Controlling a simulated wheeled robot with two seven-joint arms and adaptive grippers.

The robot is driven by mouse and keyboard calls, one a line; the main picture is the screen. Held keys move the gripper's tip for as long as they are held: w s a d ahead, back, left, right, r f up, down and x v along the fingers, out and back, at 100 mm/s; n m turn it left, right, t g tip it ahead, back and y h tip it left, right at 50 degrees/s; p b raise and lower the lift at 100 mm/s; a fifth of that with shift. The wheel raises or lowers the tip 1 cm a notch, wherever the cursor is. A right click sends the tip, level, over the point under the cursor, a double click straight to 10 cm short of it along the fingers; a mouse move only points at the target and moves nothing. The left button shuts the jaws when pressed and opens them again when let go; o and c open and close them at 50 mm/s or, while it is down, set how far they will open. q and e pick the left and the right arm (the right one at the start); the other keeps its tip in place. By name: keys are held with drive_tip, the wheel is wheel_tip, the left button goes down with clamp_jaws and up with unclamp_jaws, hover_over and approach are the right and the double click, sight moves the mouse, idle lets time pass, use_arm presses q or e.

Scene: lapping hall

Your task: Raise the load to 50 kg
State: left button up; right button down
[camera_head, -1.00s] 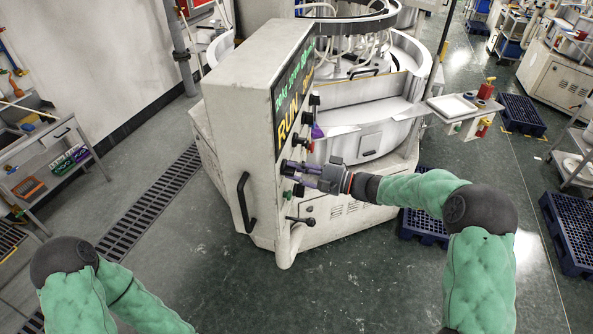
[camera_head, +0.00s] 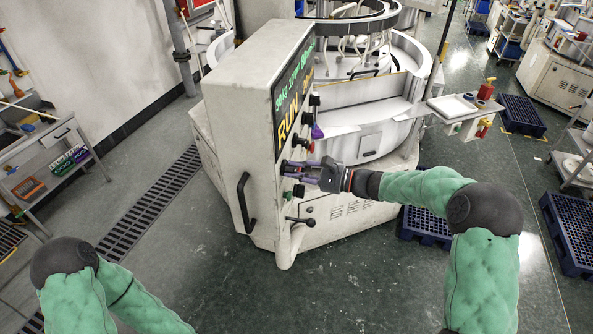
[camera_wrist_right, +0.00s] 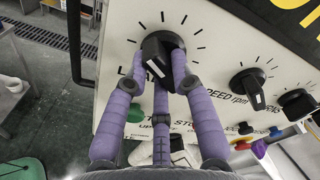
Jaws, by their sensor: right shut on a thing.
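A pale lapping machine (camera_head: 260,90) stands in the middle of the head view, with a dark display (camera_head: 294,95) on its slanted panel. The display shows RUN in yellow and a small green line that appears to start with 30 kg. My right gripper (camera_head: 288,168) is at the panel front. In the right wrist view its purple fingers close around a black dial knob (camera_wrist_right: 156,52) with a white pointer mark and tick marks around it. The label under this knob is mostly hidden by the fingers. My left arm shows at the lower left; its gripper is out of frame.
Beside the held knob are a speed knob (camera_wrist_right: 248,88) and another black knob (camera_wrist_right: 298,104). A green button (camera_wrist_right: 135,113) sits below. A black handle (camera_head: 246,202) and a lever (camera_head: 300,221) are lower on the machine. Open floor lies in front.

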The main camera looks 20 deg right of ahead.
drive_tip(key=m+p, duration=0.1)
drive_tip(key=m, duration=0.1)
drive_tip(key=shift+r+m, duration=0.1)
drive_tip(key=shift+m, duration=0.2)
drive_tip(key=m+p, duration=0.1)
drive_tip(key=m, duration=0.1)
drive_tip(key=shift+m+g+p, duration=0.3)
drive_tip(key=shift+p, duration=0.1)
drive_tip(key=shift+m+g+p, duration=0.5)
drive_tip(key=shift+m+p, duration=1.2)
drive_tip(key=shift+m, duration=0.6)
drive_tip(key=shift+s, duration=0.1)
drive_tip(key=c, duration=1)
unclamp_jaws()
drive_tip(key=shift+c, duration=0.2)
drive_tip(key=v, duration=1.1)
drive_tip(key=shift+s+d, duration=0.2)
drive_tip(key=shift+d, duration=0.2)
